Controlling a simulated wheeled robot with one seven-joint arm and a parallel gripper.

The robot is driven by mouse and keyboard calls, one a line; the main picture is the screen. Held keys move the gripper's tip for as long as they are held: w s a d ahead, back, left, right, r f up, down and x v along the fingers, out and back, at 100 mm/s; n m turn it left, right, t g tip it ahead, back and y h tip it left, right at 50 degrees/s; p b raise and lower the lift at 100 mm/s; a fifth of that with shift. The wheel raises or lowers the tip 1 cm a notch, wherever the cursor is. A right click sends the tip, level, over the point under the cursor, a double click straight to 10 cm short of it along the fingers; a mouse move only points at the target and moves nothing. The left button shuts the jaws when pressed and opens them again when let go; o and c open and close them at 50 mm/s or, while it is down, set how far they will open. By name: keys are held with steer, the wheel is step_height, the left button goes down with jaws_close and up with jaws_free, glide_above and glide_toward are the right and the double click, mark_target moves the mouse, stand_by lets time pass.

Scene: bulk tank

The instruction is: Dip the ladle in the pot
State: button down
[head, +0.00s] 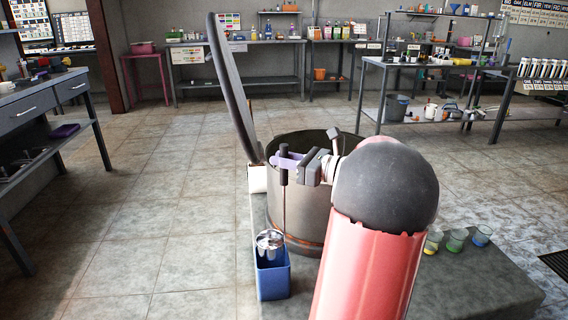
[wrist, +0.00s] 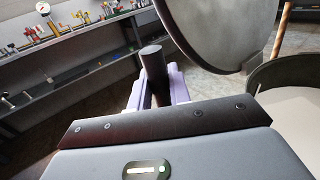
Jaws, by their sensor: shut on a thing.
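The ladle (head: 285,175) stands upright, with a dark handle, a thin shaft and a shiny metal bowl at the bottom. Its bowl is at the mouth of a blue holder (head: 272,281); I cannot tell whether it rests there or hangs just above. My gripper (head: 283,161) has purple fingers shut on the upper handle. In the wrist view the dark handle (wrist: 155,75) sits between the fingers (wrist: 158,92). The large grey pot (head: 300,210) is just behind the ladle, with its mouth open. My arm hides part of its right side.
The pot's dark lid (head: 232,90) is raised at the left and also shows in the wrist view (wrist: 225,30). A wooden stick (wrist: 282,30) rises beside the pot in the wrist view. Several small glasses (head: 456,240) stand on the platform (head: 470,280) at the right.

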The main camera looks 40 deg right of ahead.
mark_target(287, 143)
steer(key=shift+r, duration=2.2)
steer(key=s+a, duration=0.4)
steer(key=a, duration=0.5)
steer(key=shift+s+b, duration=0.2)
steer(key=shift+b, duration=0.2)
steer(key=c, duration=2)
jaws_free()
jaws_close()
